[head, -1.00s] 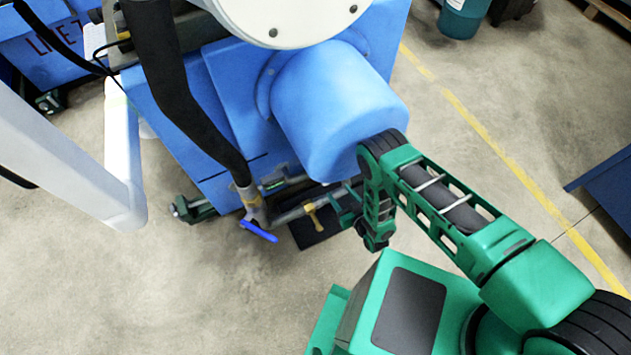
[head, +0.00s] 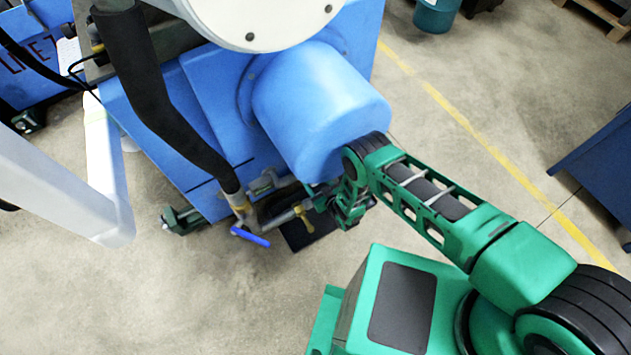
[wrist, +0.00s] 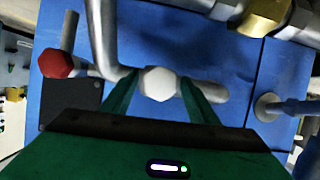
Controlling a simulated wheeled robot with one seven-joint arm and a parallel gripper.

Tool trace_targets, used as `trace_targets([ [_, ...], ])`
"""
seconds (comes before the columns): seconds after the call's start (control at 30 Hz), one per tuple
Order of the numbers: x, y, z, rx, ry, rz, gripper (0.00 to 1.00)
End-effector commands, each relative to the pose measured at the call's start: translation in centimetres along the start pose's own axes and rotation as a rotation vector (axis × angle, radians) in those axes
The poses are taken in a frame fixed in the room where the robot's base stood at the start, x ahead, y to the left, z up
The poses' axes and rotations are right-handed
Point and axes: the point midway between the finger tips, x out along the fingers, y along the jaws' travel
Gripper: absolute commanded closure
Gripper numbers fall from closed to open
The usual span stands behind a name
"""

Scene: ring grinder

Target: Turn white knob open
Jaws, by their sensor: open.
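The white knob (wrist: 160,83) is a faceted cap at the middle of the wrist view, in front of a grey pipe. My gripper (wrist: 160,92) is open, with one green finger on each side of the knob. I cannot tell whether the fingers touch it. In the head view my green gripper (head: 345,205) is low beside the blue machine, under its rounded blue housing (head: 318,105). The white knob is hidden there.
A red knob (wrist: 56,63) is left of my gripper, and a brass fitting (wrist: 265,14) is at upper right. In the head view a blue-handled valve (head: 250,237) and a yellow handle (head: 303,215) stand left of my gripper. Open floor (head: 220,300) lies in front.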

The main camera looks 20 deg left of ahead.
Motion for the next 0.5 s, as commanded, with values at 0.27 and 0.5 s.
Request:
trace_targets([
  [0.27,0.70,0.01,0.04,0.000,-0.001,0.000,0.46],
  [0.5,0.68,0.02,0.04,0.000,-0.001,0.000,0.67],
])
